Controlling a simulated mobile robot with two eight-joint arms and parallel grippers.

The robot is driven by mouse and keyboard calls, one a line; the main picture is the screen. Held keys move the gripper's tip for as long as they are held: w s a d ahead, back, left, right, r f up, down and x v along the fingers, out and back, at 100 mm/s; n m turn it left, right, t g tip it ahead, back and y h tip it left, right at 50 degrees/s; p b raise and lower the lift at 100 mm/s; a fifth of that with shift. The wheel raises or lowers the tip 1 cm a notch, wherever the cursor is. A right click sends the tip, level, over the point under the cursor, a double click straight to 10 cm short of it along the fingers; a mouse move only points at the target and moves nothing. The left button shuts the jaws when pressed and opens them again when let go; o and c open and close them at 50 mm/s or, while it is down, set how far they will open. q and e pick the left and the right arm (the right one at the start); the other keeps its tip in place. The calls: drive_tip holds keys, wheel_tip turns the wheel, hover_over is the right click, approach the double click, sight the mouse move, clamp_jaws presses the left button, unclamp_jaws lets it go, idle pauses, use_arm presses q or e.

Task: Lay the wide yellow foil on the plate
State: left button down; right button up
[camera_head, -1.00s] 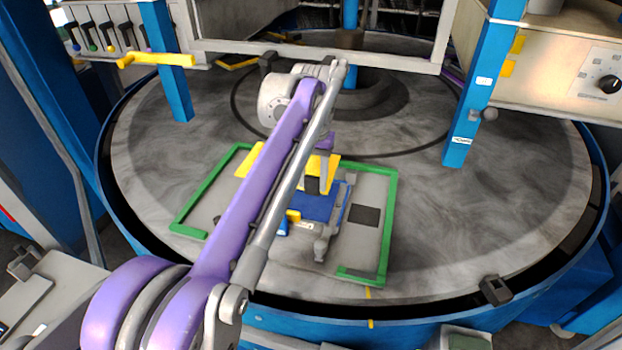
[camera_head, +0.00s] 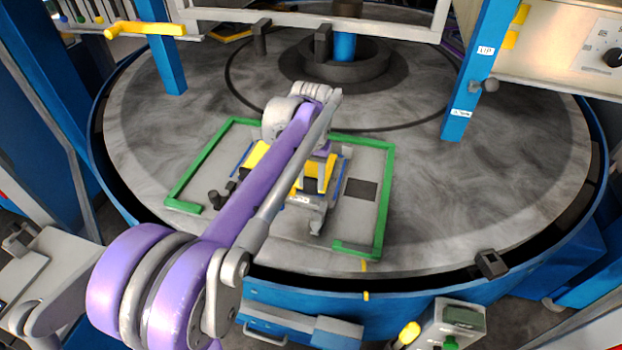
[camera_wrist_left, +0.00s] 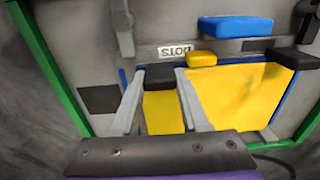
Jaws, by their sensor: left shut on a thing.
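The wide yellow foil (camera_head: 255,156) is largely behind my left arm in the head view. It also shows in the left wrist view (camera_wrist_left: 235,98), with black tabs at its far edge. My left gripper (camera_head: 312,184) is shut on one black tab; its two fingers flank that tab in the left wrist view (camera_wrist_left: 160,88). The foil is over the blue plate (camera_wrist_left: 277,100), which shows only as thin blue strips along the sides. I cannot tell whether the foil touches it. My right gripper is not in view.
A green frame (camera_head: 384,205) borders the work area on the grey round table (camera_head: 480,210). A small yellow block (camera_wrist_left: 201,58) and a blue block (camera_wrist_left: 235,27) are beyond the foil. A dark square (camera_head: 360,190) lies right of the plate. Blue posts (camera_head: 468,75) stand behind.

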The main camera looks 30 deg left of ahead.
use_arm(q)
drive_tip(key=shift+f, duration=0.15)
drive_tip(key=c, duration=0.7)
unclamp_jaws()
wheel_tip(320, 180, up, 12)
drive_tip(key=shift+r+p, duration=0.2)
drive_tip(key=shift+p, duration=0.35)
drive_tip(key=shift+f, duration=0.1)
